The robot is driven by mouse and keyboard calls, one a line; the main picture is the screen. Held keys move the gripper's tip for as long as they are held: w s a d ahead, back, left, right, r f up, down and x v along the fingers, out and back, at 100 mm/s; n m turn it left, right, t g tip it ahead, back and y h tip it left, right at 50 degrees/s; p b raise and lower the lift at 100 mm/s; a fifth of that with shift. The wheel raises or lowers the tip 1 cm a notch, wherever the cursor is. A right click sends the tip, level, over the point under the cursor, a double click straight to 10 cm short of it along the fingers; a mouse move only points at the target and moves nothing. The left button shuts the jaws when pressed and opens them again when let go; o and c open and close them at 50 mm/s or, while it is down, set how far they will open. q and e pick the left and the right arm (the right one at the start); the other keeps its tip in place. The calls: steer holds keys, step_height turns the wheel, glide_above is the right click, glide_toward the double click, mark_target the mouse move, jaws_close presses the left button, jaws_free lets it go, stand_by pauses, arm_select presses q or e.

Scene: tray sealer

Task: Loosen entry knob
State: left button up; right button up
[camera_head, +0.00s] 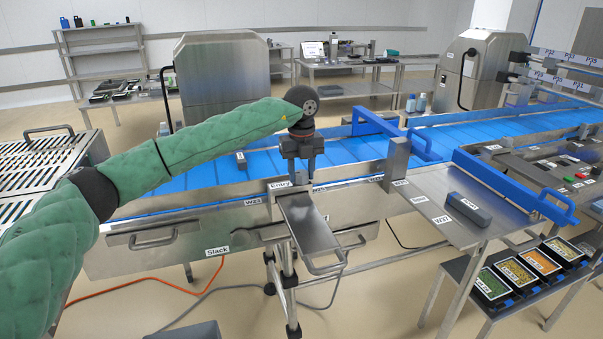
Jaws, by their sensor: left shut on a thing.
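My left arm, in a green sleeve, reaches in from the left in the head view. Its dark gripper (302,172) points down at the near rail of the blue conveyor (215,177), right beside the "Entry" label (279,185). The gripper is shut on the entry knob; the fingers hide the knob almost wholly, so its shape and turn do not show. My right gripper is not in view.
A steel tray-like plate with a handle (310,222) juts toward me below the gripper. A blue guide frame (390,130) spans the belt to the right. A grey block (468,207) lies on the right steel shelf, above several food trays (518,272).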

mark_target(302, 172)
arm_select(q)
steer(key=o, duration=1)
steer(key=shift+c, duration=0.2)
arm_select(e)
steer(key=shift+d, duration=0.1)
arm_select(q)
steer(key=shift+r, duration=0.1)
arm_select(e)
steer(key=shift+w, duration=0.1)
arm_select(q)
step_height(302, 172, up, 6)
steer(key=shift+r+b, duration=0.25)
steer(key=shift+b, duration=0.65)
steer(key=shift+r, duration=0.55)
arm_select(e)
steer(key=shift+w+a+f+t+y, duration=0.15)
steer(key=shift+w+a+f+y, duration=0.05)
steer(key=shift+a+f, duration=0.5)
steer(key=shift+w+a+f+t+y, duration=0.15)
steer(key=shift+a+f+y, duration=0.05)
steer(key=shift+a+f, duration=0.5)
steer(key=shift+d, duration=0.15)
